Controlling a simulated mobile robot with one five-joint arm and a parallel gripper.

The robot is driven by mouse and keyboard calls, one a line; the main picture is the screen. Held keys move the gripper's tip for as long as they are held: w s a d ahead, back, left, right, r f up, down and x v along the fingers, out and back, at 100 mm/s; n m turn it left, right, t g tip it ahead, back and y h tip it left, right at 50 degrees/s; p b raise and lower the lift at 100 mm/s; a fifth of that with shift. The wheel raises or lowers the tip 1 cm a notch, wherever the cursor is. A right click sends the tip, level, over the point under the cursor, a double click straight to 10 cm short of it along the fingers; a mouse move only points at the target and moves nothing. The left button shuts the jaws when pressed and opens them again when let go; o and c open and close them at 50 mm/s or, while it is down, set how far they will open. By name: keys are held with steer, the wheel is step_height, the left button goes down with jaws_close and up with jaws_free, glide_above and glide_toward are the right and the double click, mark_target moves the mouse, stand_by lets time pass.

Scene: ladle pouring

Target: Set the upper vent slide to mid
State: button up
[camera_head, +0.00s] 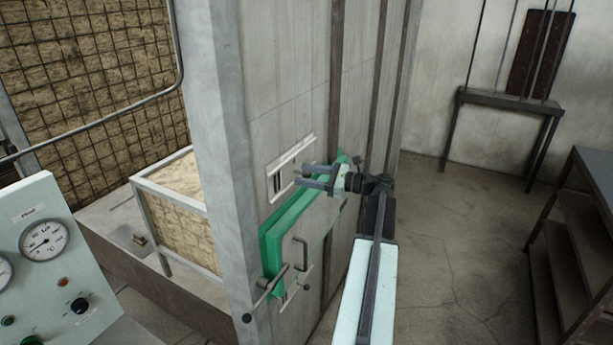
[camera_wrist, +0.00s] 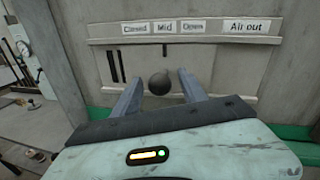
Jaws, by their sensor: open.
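The upper vent slide (camera_head: 277,182) is a pale plate on the grey wall panel. My gripper (camera_head: 301,176) is open in front of the slide. Its fingers (camera_wrist: 160,86) stand on either side of the knob; I cannot tell whether they touch it. The head view does not show the knob clearly.
A green door (camera_head: 291,226) with a bar handle (camera_head: 301,253) is just below my gripper. A gauge panel (camera_head: 45,250) stands at the left. A metal-framed bin (camera_head: 180,205) is behind the panel's edge post. Open floor (camera_head: 450,225) lies to the right, before a shelf rack (camera_head: 585,230).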

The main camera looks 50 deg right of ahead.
steer(key=v, duration=0.7)
steer(key=shift+s+d, duration=0.2)
steer(key=shift+s, duration=0.1)
